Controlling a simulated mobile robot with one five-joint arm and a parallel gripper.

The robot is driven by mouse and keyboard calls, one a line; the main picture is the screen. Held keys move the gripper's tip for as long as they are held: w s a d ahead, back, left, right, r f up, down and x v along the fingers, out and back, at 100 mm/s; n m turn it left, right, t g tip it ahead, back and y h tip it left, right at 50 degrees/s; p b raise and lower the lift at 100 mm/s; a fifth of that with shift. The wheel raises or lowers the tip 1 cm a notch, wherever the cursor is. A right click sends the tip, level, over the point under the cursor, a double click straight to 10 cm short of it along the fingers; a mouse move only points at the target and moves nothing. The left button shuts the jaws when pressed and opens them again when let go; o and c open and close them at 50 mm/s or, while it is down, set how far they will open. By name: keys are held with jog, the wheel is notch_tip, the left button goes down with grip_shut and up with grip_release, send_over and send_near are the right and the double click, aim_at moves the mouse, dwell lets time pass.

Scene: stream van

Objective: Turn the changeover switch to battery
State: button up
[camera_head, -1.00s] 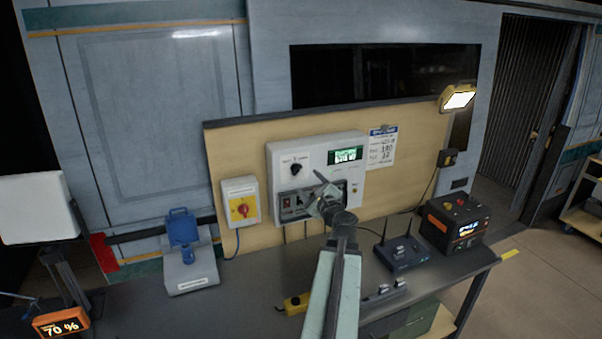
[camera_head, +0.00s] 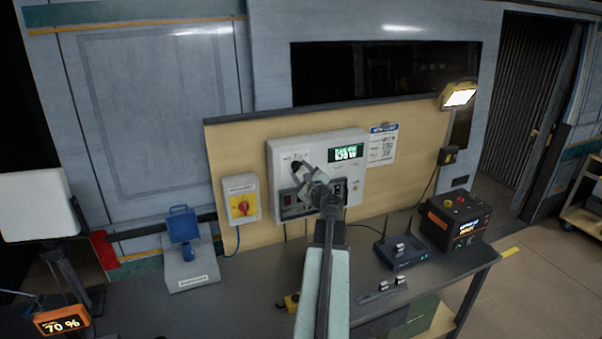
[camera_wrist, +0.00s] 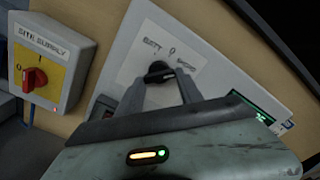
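The changeover switch is a black knob (camera_wrist: 160,72) on a white plate marked BATT, 0 and a third label that looks like SHORE. Its bar seems to lie toward the third label, away from BATT. In the head view the knob (camera_head: 297,167) shows at the upper left of the grey-white panel (camera_head: 350,146), just past my gripper's tip. My gripper (camera_wrist: 160,94) is open, with one finger either side of the knob's near side. I cannot tell whether the fingers touch it. In the head view my gripper (camera_head: 309,178) partly covers the panel's lower part.
A green display (camera_head: 346,153) is right of the knob. The bench holds a blue-lidded box (camera_head: 192,274), a router (camera_head: 403,255) and an orange-black power unit (camera_head: 455,222).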

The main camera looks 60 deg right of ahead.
jog(key=shift+n, duration=0.4)
jog(key=n, duration=1.2)
jog(key=shift+r+n+p, duration=0.2)
jog(key=shift+n+p, duration=0.1)
jog(key=shift+n, duration=2.3)
jog(key=o, duration=1.4)
jog(key=shift+r, duration=0.1)
